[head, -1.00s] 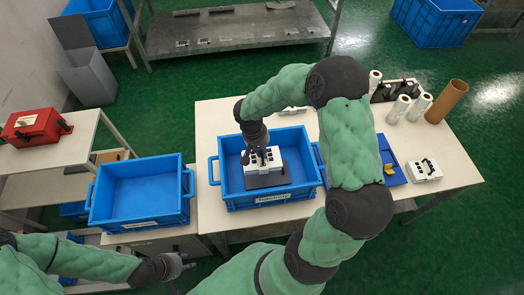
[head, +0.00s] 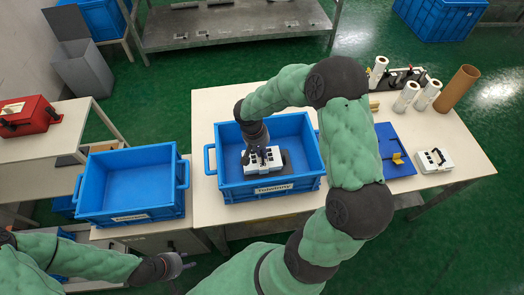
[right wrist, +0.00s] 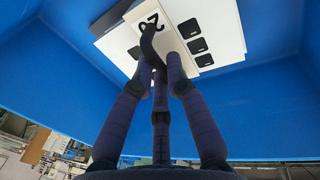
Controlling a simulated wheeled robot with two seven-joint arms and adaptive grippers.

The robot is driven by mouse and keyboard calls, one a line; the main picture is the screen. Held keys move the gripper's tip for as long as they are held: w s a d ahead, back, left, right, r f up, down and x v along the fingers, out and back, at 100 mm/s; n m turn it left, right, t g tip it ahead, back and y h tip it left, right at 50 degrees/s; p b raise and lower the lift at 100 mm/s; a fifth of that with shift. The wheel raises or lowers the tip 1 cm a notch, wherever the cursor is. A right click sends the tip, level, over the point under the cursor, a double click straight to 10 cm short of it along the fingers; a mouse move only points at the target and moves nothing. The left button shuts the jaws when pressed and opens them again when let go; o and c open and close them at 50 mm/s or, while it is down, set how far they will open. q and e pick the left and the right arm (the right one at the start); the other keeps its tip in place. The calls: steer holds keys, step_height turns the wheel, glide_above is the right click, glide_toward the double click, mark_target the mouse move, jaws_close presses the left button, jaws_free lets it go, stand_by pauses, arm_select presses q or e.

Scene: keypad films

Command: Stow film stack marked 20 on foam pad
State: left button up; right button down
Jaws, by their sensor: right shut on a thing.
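The film stack marked 20 (head: 262,161) is a white block with black square windows, inside the labelled blue crate on the table. In the right wrist view the stack (right wrist: 215,22) shows its "20" and a dark strap-like handle (right wrist: 150,45). My right gripper (head: 261,153) reaches down into the crate and is shut on this handle. The dark foam pad (head: 286,160) lies on the crate floor, showing at the stack's right; the stack hides the rest. I cannot tell whether the stack touches it. My left gripper (head: 180,264) is open and empty, low at the left.
An empty blue crate (head: 130,180) stands at the left. Right of my right arm are a blue tray (head: 392,140) with yellow pieces, another white keypad-like stack (head: 432,160), white rolls (head: 405,97) and a brown tube (head: 457,88). The crate walls surround my right gripper closely.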

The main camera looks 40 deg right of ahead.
steer(key=shift+f+b, duration=0.3)
steer(key=shift+f, duration=0.2)
steer(key=shift+f+b, duration=0.4)
stand_by(0.3)
steer(key=c, duration=1.2)
jaws_free()
steer(key=shift+o, duration=0.2)
steer(key=shift+r, duration=0.1)
step_height(320, 180, up, 12)
steer(key=w+a, duration=0.1)
steer(key=a, duration=0.1)
steer(key=shift+w, duration=0.1)
